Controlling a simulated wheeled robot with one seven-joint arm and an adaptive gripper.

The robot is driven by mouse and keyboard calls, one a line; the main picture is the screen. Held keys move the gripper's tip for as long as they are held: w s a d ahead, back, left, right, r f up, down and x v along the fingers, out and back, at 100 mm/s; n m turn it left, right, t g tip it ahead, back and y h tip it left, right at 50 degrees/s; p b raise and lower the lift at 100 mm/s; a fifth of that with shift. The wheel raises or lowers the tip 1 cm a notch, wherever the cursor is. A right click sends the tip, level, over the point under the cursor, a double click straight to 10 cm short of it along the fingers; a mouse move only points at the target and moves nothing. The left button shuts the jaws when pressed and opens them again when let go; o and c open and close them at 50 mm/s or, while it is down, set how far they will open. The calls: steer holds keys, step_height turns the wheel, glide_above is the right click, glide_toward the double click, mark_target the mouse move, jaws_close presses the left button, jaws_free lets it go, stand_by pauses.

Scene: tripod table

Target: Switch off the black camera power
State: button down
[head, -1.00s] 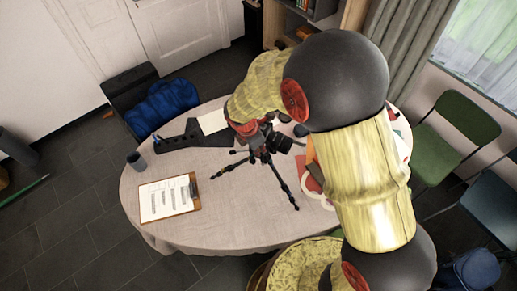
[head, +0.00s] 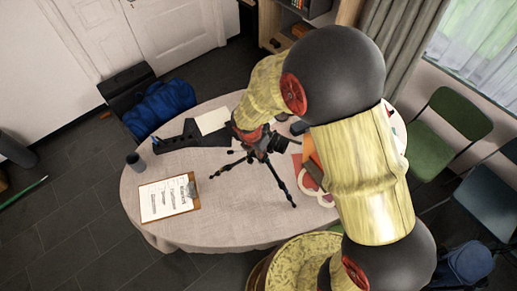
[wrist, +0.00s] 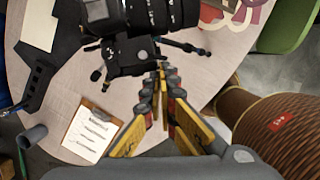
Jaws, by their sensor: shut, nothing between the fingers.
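The black camera (head: 290,149) stands on a black tripod (head: 284,186) on the round table, partly covered by my arm in the head view. In the wrist view the camera (wrist: 150,14) is cut off by the top edge, with the tripod head (wrist: 132,56) below it. My gripper (wrist: 161,70) is shut and empty, its fingertips just below and beside the tripod head in the picture. Whether they touch anything cannot be told. In the head view my gripper is mostly hidden behind my arm. The camera's power switch cannot be made out.
The table (head: 235,222) holds a clipboard (head: 152,200), a dark cup (head: 136,161), a black tray-like holder (head: 175,143) and paper items at the right. A wicker stool (wrist: 283,118) stands close to the table. The front of the table is clear.

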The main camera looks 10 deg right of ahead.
steer(key=shift+d+n+p, duration=0.3)
steer(key=shift+n+p, duration=0.45)
steer(key=shift+n, duration=0.15)
steer(key=shift+a, duration=0.1)
steer(key=shift+w+a+p, duration=0.3)
steer(key=shift+w+a, duration=0.2)
steer(key=shift+a, duration=0.05)
